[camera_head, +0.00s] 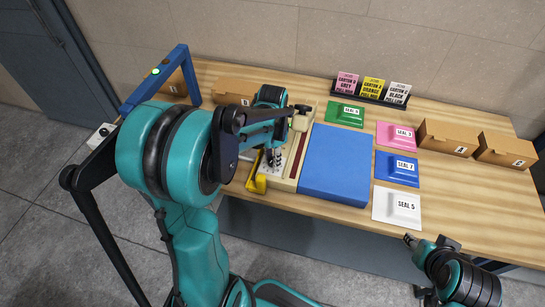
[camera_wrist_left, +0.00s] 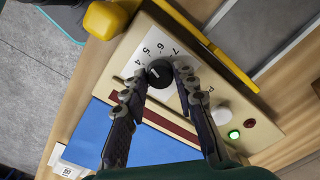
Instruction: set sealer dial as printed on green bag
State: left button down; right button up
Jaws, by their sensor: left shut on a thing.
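The green bag (camera_head: 344,115) lies at the back of the table; its small label reads SEAL and what looks like a 4. The sealer (camera_head: 300,150) stands left of the blue block, partly hidden by my left arm. Its black dial (camera_wrist_left: 159,74) has a pale mark and sits on a white number plate (camera_wrist_left: 150,50), where 4, 5, 6 and 7 show. Where the mark points is not clear. My left gripper (camera_wrist_left: 162,78) is shut on the dial, one finger on each side. My right gripper (camera_head: 432,243) is at the table's front edge, its fingers unclear.
Pink (camera_head: 396,135), blue (camera_head: 397,169) and white (camera_head: 397,207) bags lie right of the blue block (camera_head: 337,163). The sealer has a yellow handle (camera_wrist_left: 108,18) and green light (camera_wrist_left: 233,134).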

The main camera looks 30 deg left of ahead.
pick_arm(q)
jog(key=c, duration=1.2)
grip_release()
jog(key=shift+r, duration=0.1)
notch_tip(320, 180, up, 12)
jog(key=shift+f, duration=0.1)
jog(key=shift+d, duration=0.1)
jog(key=s+d+f+n+t+b, duration=0.1)
jog(key=s+d+f+t, duration=0.1)
jog(key=s+d, duration=0.1)
jog(key=s+d+f+n+t+b, duration=0.2)
jog(key=s+d, duration=0.1)
jog(key=s, duration=0.1)
jog(key=s+d+f+n+t+b, duration=0.1)
jog(key=s+d+f+n+t, duration=0.1)
jog(key=s+d+t, duration=0.1)
jog(key=shift+s+d+f+b, duration=0.35)
jog(key=shift+s+d, duration=0.1)
jog(key=shift+s, duration=0.1)
